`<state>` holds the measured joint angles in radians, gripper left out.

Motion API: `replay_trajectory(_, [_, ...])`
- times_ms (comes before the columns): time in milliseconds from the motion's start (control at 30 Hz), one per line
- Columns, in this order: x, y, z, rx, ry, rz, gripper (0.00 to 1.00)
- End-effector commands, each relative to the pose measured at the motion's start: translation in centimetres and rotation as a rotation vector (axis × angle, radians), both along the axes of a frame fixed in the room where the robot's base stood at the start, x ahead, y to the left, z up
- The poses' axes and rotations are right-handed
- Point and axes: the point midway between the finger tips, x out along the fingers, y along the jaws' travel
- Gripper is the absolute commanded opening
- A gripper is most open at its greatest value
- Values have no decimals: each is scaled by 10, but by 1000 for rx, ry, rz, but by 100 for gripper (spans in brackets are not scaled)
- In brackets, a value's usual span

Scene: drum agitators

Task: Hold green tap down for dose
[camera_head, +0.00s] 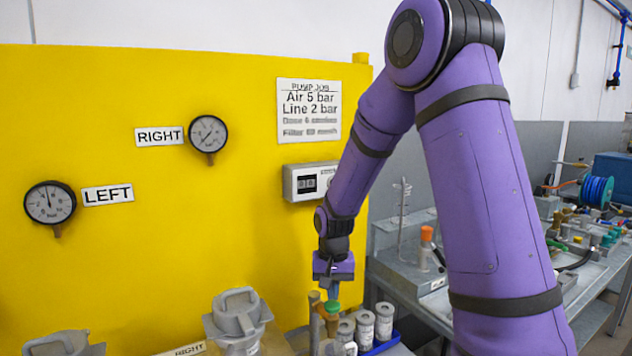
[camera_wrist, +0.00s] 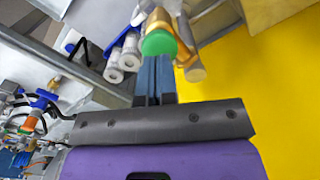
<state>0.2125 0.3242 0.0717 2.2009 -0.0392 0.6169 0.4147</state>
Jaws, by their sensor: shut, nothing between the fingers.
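The green tap (camera_head: 332,306) is a round green cap on a brass-coloured body, low at the front right of the yellow panel. It also shows in the wrist view (camera_wrist: 159,43), just beyond my fingertips. My gripper (camera_head: 332,292) points down right above the tap, fingers together and empty. In the wrist view my gripper (camera_wrist: 154,62) has its blue-grey tips at the edge of the green cap. I cannot tell whether they touch or press it. The tap's outlet is hidden.
Grey-white bottles (camera_head: 365,324) stand close right of the tap in a blue tray (camera_head: 381,345). A grey lidded vessel (camera_head: 238,314) stands to the left. The yellow panel (camera_head: 250,240) rises behind, with gauges and a control box (camera_head: 309,183). A cluttered bench (camera_head: 425,290) lies to the right.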

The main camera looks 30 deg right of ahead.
Motion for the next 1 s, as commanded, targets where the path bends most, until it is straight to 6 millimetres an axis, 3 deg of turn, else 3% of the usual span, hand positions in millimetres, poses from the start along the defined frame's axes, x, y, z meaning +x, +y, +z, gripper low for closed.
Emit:
replay_trajectory(767, [0, 0, -27, 0, 2, 0, 0])
replay_trajectory(1000, [0, 0, -27, 0, 1, 0, 0])
